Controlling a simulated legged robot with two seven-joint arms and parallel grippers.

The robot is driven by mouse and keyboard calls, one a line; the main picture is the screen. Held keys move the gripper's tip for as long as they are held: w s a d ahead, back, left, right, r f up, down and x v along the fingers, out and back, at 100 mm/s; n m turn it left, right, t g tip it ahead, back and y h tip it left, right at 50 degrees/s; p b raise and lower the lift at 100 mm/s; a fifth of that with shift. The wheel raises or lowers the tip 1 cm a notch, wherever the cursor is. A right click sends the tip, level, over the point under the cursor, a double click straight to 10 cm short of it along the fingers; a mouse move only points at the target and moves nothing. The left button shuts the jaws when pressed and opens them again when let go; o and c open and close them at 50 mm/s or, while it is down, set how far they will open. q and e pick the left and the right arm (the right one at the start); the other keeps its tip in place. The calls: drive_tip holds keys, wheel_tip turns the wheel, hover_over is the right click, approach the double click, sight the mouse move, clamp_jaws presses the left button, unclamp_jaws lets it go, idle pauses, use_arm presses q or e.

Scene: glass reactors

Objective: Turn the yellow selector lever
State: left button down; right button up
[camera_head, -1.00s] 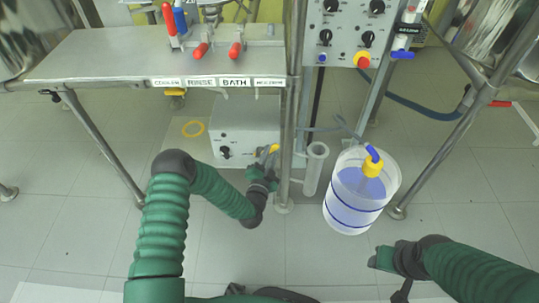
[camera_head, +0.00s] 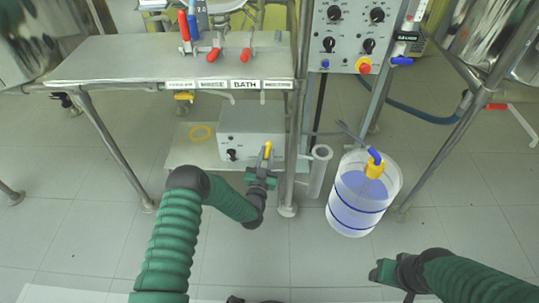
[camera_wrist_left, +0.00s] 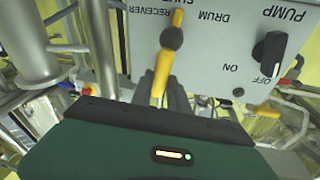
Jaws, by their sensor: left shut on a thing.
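The yellow selector lever (camera_head: 267,150) stands nearly upright in the head view, at the front of the grey pump box (camera_head: 262,122). In the left wrist view the lever (camera_wrist_left: 163,67) is in front of a panel that reads RECEIVER, DRUM and PUMP upside down. My left gripper (camera_head: 262,175) is shut on the lever's near end; its dark fingers (camera_wrist_left: 163,98) lie either side of it in the wrist view. The gripper body hides the fingertips in part. My right gripper (camera_head: 384,271) hangs over the floor at the lower right, away from the lever; its jaws are unclear.
A steel table post (camera_head: 292,150) and a grey tube holder (camera_head: 319,170) stand just right of the left gripper. A clear container of blue liquid (camera_head: 345,210) is farther right. The bench (camera_head: 120,60) overhangs the box. A black pump knob (camera_wrist_left: 269,57) sits beside the lever.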

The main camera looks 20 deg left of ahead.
use_arm(q)
drive_tip(key=shift+s+a+f+n, duration=0.2)
drive_tip(key=shift+a+n, duration=0.1)
drive_tip(key=shift+n, duration=0.6)
drive_tip(key=c, duration=1.5)
unclamp_jaws()
drive_tip(key=shift+o, duration=1.1)
drive_tip(key=shift+a+r, duration=0.1)
drive_tip(key=s+d+f+p, duration=0.2)
drive_tip(key=s+p, duration=0.6)
drive_tip(key=s, duration=0.8)
drive_tip(key=shift+s+f, duration=0.25)
drive_tip(key=shift+f, duration=0.1)
